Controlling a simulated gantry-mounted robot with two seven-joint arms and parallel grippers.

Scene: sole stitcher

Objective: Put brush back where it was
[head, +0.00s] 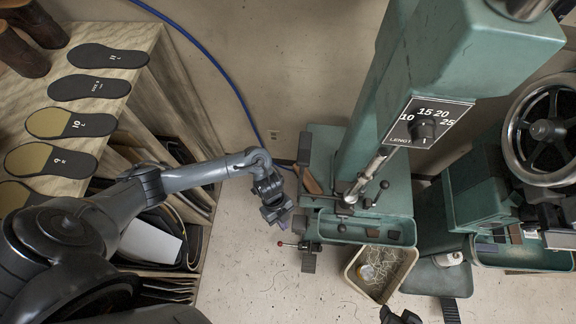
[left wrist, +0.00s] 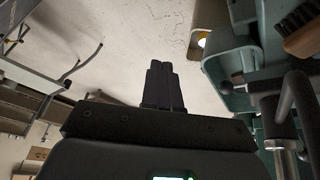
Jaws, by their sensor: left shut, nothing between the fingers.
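The brush (head: 311,181), with a brown wooden back, lies on the green base of the stitching machine (head: 345,155), left of its column. In the left wrist view, the brush (left wrist: 302,32) shows at the upper right with its dark bristles and wooden back. My left gripper (head: 280,217) hangs in front of and to the left of the brush, apart from it. In the left wrist view its fingers (left wrist: 161,72) are together and hold nothing. I do not make out my right gripper in either view.
A shelf with several shoe soles (head: 98,87) stands at the left. A green tray (head: 365,232) and a bin (head: 382,270) with thread scraps are right of my left gripper. The floor (head: 240,275) nearby is clear.

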